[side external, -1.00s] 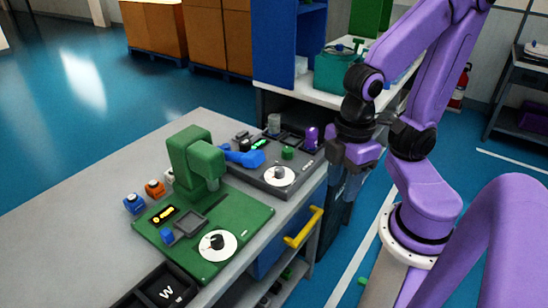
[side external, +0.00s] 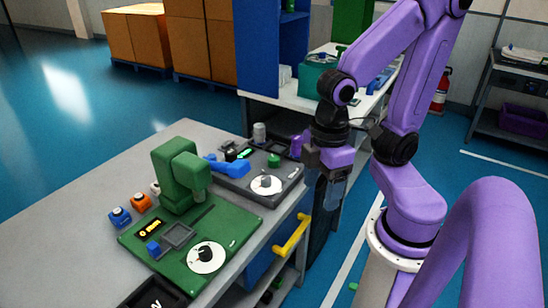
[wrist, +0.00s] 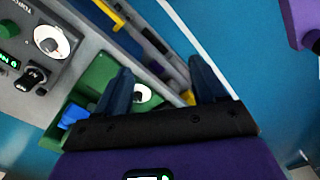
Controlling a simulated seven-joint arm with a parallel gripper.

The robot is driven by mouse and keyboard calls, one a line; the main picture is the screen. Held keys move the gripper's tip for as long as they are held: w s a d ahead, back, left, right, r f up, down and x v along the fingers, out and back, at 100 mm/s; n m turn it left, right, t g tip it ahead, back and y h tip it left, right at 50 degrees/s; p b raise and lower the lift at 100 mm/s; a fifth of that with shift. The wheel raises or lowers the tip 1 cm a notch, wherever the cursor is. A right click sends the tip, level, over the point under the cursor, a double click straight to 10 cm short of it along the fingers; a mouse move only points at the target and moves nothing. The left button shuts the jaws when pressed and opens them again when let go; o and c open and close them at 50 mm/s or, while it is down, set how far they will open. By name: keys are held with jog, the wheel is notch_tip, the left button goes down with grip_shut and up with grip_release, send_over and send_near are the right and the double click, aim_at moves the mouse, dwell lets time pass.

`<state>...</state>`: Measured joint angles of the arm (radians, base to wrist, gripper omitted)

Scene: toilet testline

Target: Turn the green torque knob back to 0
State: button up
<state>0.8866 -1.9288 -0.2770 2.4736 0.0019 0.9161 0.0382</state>
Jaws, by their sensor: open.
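The green torque knob (side external: 273,160) stands on the grey test panel (side external: 236,183), behind that panel's white dial (side external: 266,184). In the wrist view the knob (wrist: 9,29) is at the upper left edge, beside lettering that is partly cut off. Its pointer setting is too small to read. My gripper (side external: 323,194) hangs to the right of the grey panel, past the table's edge, with its fingers pointing down. It is apart from the knob. In the wrist view the two blue fingers (wrist: 160,70) are spread with nothing held between them.
A yellow handle (side external: 291,234) juts from the table's front. A back bench (side external: 290,108) carries a green box. Bare tabletop (side external: 60,220) lies at the left.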

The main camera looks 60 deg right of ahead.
jog(key=w+m, duration=0.7)
jog(key=w, duration=0.3)
jog(key=m, duration=2)
send_over(274, 158)
notch_tip(274, 158, down, 3)
notch_tip(274, 158, down, 17)
jog(key=shift+r, duration=0.1)
jog(key=shift+c, duration=0.3)
jog(key=c, duration=1)
